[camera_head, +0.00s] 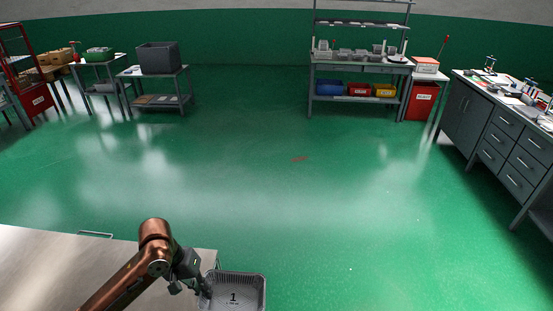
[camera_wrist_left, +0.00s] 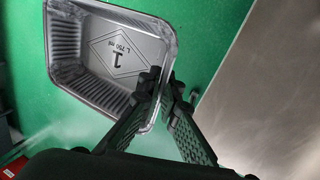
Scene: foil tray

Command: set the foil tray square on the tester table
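The foil tray (camera_head: 238,304) is a silver, ribbed, open container with a "1" printed on its floor. It is empty and hangs over the green floor, just right of the bare steel table top (camera_head: 40,262). My left gripper (camera_head: 207,290) is at the tray's left wall. In the left wrist view, the fingers (camera_wrist_left: 160,84) of my left gripper close on the rim of the foil tray (camera_wrist_left: 62,76), and the tray looks tilted there. The steel surface (camera_wrist_left: 262,90) is to the right of the fingers. My right gripper is in neither view. No label tells which table is the tester table.
Wide green floor (camera_head: 270,190) is clear ahead. A shelved workbench (camera_head: 360,66) stands at the back, with a red bin (camera_head: 421,100) beside it. A grey drawer cabinet (camera_head: 510,150) is at the right. Small tables, one with a grey crate (camera_head: 158,58), stand at the back left.

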